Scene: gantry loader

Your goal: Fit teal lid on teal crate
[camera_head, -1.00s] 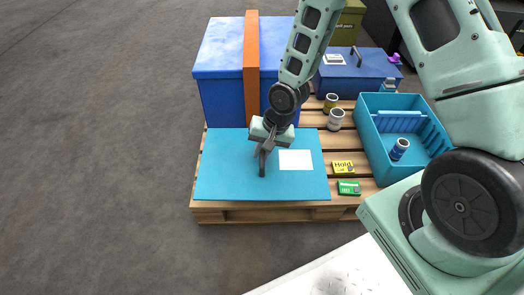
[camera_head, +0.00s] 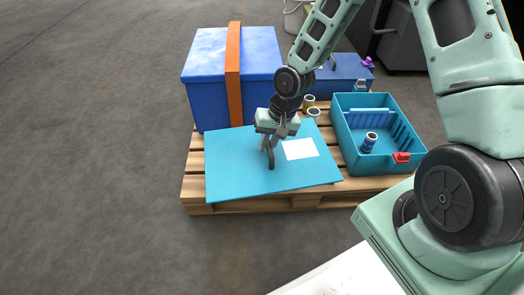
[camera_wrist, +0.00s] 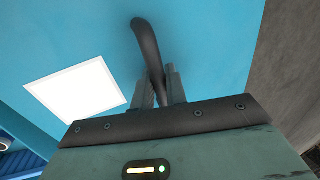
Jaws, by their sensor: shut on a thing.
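The teal lid (camera_head: 235,165) is a flat panel with a white label and a dark upright handle (camera_head: 270,157). My gripper (camera_head: 271,140) is shut on this handle, and the lid hangs slightly tilted above the pallet. In the wrist view the handle (camera_wrist: 146,42) rises between the fingers, with the lid (camera_wrist: 215,45) behind it. The teal crate (camera_head: 350,150) stands open on the pallet to the right of the lid.
A large blue box (camera_head: 208,85) with an orange strap (camera_head: 233,75) stands behind the lid. A smaller blue case (camera_head: 345,78) is at the back. The wooden pallet (camera_head: 250,205) bears these; bare floor lies left.

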